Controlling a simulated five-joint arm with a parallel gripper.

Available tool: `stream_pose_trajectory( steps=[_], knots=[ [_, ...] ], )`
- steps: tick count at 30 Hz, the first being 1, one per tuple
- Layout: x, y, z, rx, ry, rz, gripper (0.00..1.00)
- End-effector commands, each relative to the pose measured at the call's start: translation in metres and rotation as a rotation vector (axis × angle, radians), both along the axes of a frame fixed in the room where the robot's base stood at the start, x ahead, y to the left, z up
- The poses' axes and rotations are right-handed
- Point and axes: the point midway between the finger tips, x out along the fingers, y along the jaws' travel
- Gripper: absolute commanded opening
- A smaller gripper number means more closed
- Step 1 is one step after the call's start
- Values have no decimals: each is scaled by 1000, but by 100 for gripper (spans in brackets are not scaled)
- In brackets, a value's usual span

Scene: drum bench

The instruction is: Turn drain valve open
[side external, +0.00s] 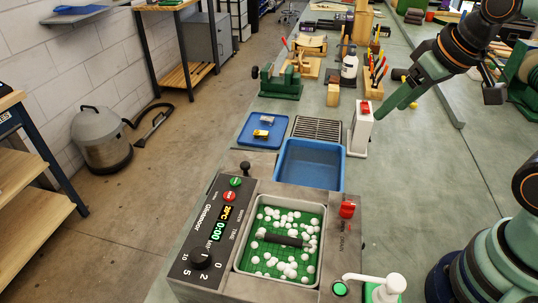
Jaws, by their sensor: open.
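The drain valve (347,209) is a red handle on the right rim of the grey machine (345,245), beside lettering that seems to read DRAIN. How far the valve is turned cannot be made out. My gripper (391,103) is at the upper right, well above and behind the valve, its green fingers pointing down and left. It is open and holds nothing visible. It is apart from the valve. The machine's green-lined tub (241,262) holds many white balls and a dark bar with a light end (280,239).
The bench right of the valve is mostly clear.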

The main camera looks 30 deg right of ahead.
Motion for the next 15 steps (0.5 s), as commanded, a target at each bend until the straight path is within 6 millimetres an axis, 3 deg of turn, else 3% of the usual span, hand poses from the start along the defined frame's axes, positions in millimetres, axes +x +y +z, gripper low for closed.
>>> stream_pose_trajectory(
  steps=[5,15],
  knots=[
    [-1,16,-1,-23,54,98,61],
    [-28,109,-8,-196,395,781,61]
  ],
)
